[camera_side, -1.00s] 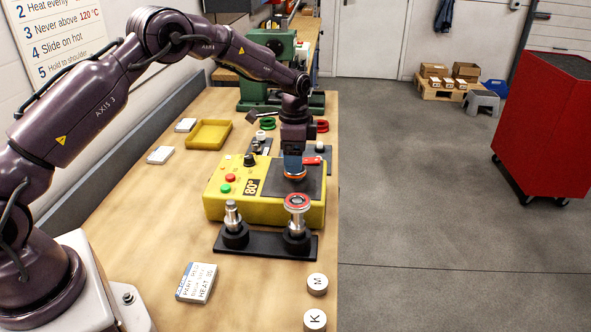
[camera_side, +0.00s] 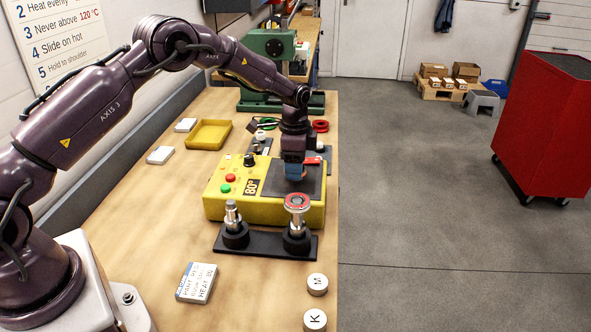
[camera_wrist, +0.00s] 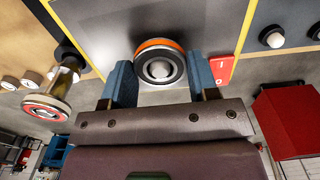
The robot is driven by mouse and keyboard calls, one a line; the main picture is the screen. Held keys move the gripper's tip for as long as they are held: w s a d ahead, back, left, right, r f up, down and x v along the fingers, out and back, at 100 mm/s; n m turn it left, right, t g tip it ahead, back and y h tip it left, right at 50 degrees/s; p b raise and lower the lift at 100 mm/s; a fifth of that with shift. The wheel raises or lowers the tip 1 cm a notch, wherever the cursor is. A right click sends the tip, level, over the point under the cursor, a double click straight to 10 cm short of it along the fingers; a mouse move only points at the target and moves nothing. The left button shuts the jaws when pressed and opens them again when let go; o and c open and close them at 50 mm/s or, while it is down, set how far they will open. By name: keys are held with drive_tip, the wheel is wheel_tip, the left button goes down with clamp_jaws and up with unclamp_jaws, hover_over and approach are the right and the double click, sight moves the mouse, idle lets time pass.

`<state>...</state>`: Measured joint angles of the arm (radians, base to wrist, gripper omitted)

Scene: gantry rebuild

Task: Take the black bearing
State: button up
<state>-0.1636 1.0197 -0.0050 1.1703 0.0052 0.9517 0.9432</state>
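A dark, nearly black bearing with an orange band (camera_wrist: 160,64) lies on the grey plate of the yellow heater in the wrist view. My gripper (camera_wrist: 160,80) has its blue fingers on either side of this bearing. Almost no gap shows between fingers and bearing, and I cannot tell whether they press on it. In the side view my gripper (camera_side: 296,174) is down at the heater plate, and its fingers mostly hide the bearing.
The yellow heater (camera_side: 262,209) carries buttons and a red switch (camera_wrist: 222,69). In front of it stand two posts on a black base (camera_side: 265,245), the right one topped by a red-faced bearing (camera_side: 297,201). Behind are a yellow tray (camera_side: 208,134) and red rings (camera_side: 320,126).

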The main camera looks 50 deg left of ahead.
drive_tip(key=shift+r, duration=3.8)
